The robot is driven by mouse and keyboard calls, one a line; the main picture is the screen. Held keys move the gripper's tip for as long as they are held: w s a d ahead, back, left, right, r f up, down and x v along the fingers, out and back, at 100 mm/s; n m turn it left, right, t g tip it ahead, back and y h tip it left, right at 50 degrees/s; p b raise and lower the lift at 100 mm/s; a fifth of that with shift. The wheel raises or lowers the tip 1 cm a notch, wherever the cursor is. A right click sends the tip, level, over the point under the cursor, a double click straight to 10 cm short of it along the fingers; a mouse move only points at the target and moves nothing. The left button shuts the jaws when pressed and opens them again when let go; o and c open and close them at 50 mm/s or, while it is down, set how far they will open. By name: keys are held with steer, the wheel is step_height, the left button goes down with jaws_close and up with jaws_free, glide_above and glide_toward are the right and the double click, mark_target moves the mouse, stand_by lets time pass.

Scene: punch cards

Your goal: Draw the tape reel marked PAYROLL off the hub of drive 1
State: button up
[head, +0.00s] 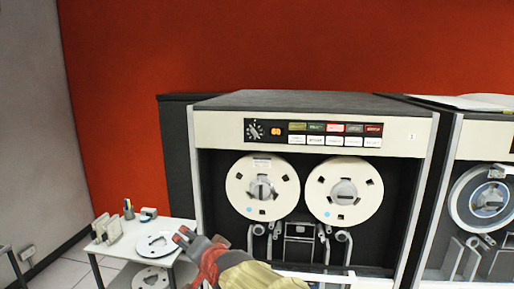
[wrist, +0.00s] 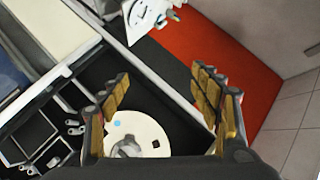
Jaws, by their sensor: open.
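Two white tape reels sit side by side on the hubs of the near drive (head: 318,101): a left reel (head: 240,190) and a right reel (head: 366,190). Each has a grey hub at its centre. The left reel has a small label at its top, too small to read, so I cannot tell which reel is PAYROLL. A small mark on the drive's panel may be its number. My gripper (head: 200,241) is open and empty, below and left of the left reel in the head view. In the wrist view a reel (wrist: 152,128) shows beyond the open fingers, its lower part hidden by my gripper.
A white side table (head: 186,228) at left holds a loose reel (head: 157,244), a pen cup (head: 128,209) and upright cream items (head: 106,228). Another reel lies on its lower shelf. Tape guides sit below the hubs.

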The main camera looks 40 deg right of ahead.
steer(key=w+d+r+m+t+h+p, duration=0.1)
steer(key=w+d+r+m+h+p, duration=0.35)
steer(key=d+r+m, duration=0.5)
steer(key=m+g+h+p, duration=0.2)
steer(key=m+h+p, duration=0.2)
steer(key=m+h, duration=0.25)
glide_toward(262, 163)
steer(key=w, duration=0.1)
steer(key=shift+n+h, duration=0.3)
steer(key=x, duration=0.6)
steer(key=shift+d+f, duration=0.4)
steer(key=shift+d, duration=0.05)
steer(key=shift+b+x, duration=0.8)
steer(key=shift+x, duration=0.8)
steer(key=shift+c, duration=1)
steer(key=c, duration=1.3)
steer(key=shift+r, duration=0.2)
